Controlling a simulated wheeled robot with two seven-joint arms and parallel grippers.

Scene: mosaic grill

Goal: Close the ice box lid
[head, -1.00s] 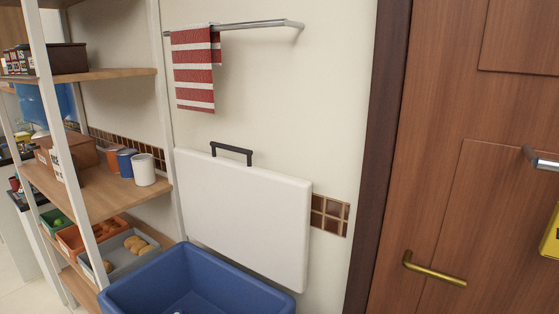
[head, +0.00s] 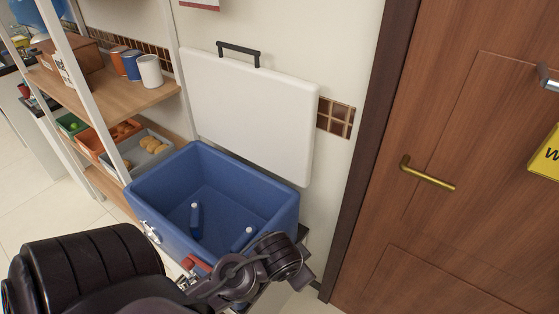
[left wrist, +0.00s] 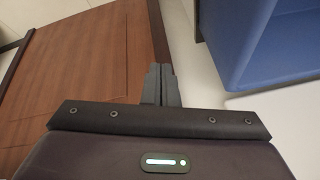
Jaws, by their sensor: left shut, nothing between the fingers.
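The ice box is a blue open-topped box (head: 160,190) by the wall in the head view. Its white lid (head: 250,105), with a black handle (head: 238,48) on its top edge, stands open and upright behind it against the wall. Two small blue bottles (head: 195,222) are inside the box. My left arm reaches across in front of the box in the head view. In the left wrist view my left gripper (left wrist: 160,82) is shut and empty, with a blue wall of the box (left wrist: 275,45) to its right, apart from it. My right gripper is not in view.
A shelf rack (head: 130,97) with cans and food trays stands left of the box. A wooden door (head: 480,130) with a brass handle (head: 428,176) is on the right. Tiled floor (head: 45,215) is clear at the left.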

